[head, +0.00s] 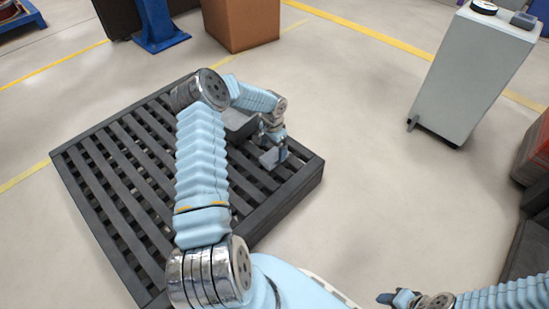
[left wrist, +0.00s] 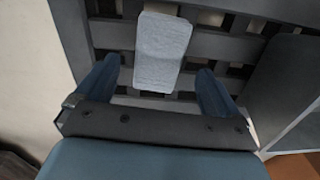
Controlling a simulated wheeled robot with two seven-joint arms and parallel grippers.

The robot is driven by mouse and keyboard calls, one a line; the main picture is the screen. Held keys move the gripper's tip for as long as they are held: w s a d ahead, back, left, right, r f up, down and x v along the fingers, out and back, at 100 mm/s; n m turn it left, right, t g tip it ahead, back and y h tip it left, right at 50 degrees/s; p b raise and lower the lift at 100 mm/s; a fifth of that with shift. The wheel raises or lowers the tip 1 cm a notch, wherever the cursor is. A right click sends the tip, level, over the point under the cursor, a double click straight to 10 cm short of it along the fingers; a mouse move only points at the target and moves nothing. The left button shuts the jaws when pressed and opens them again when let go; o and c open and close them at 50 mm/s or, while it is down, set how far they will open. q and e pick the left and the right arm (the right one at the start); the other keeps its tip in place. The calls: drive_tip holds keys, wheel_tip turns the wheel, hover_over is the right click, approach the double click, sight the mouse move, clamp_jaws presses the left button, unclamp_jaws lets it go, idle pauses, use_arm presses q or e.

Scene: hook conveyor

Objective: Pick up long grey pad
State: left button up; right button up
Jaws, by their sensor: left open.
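The long grey pad (left wrist: 162,50) lies on the dark slatted pallet (head: 110,180), seen in the left wrist view between and just beyond my left fingers. My left gripper (left wrist: 157,88) is open, with one finger to each side of the pad and a gap to both. In the head view, my left gripper (head: 274,155) is low over the right part of the pallet, and a small grey patch there looks like the pad, partly covered. My right gripper (head: 385,298) is at the bottom right of the head view, away from the pallet, and too small to judge.
A grey box-like thing (head: 240,122) stands on the pallet beside my left gripper, partly hidden by my arm. A brown carton (head: 240,25) is behind the pallet. A grey cabinet (head: 467,75) stands at the back right. The floor between pallet and cabinet is clear.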

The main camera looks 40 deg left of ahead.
sight(275, 154)
use_arm(q)
drive_tip(key=f, duration=0.5)
drive_tip(key=shift+w+d+b, duration=0.15)
drive_tip(key=shift+w+b, duration=0.1)
drive_tip(key=shift+b, duration=0.05)
drive_tip(key=shift+r, duration=0.1)
drive_tip(key=shift+c, duration=0.3)
drive_tip(key=c, duration=1)
drive_tip(key=shift+r, duration=0.55)
drive_tip(key=r, duration=0.3)
drive_tip(key=shift+d+p, duration=0.25)
drive_tip(key=shift+p, duration=0.1)
drive_tip(key=d+r, duration=0.3)
drive_tip(key=d, duration=0.1)
drive_tip(key=s+d+r, duration=0.1)
drive_tip(key=d+r, duration=0.2)
drive_tip(key=d, duration=0.2)
drive_tip(key=d+r+p, duration=0.1)
drive_tip(key=d+r, duration=0.2)
drive_tip(key=d, duration=0.1)
drive_tip(key=shift+s+d, duration=0.2)
drive_tip(key=shift+s, duration=0.1)
